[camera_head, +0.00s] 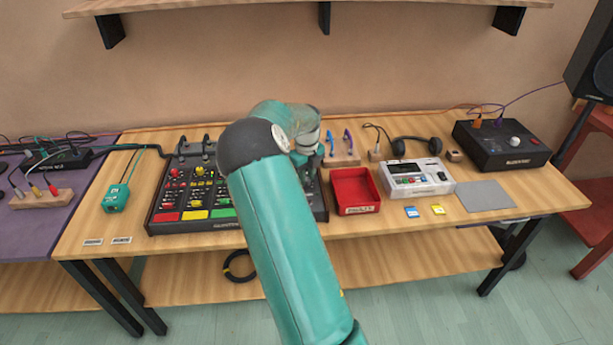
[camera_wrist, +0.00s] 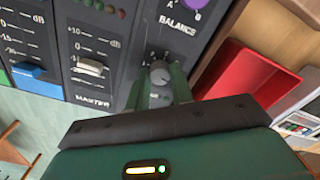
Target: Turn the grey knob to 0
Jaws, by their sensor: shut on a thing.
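The grey knob (camera_wrist: 160,73) sits on the dark mixer panel, below the label BALANCE in the wrist view. Small scale marks ring it, but I cannot read which mark it points to. My gripper (camera_wrist: 161,84) is shut on the grey knob, with one green finger on each side of it. In the head view the mixer (camera_head: 190,226) stands on the wooden table, and my arm hides its right part, the grey knob and my gripper's fingertips.
A white fader cap (camera_wrist: 90,67) above the label MASTER and a blue fader cap (camera_wrist: 28,69) are left of the knob. A purple knob (camera_wrist: 197,4) is above it. A red tray (camera_head: 356,176) stands right of the mixer, then a white device (camera_head: 433,178) and a black box (camera_head: 480,155).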

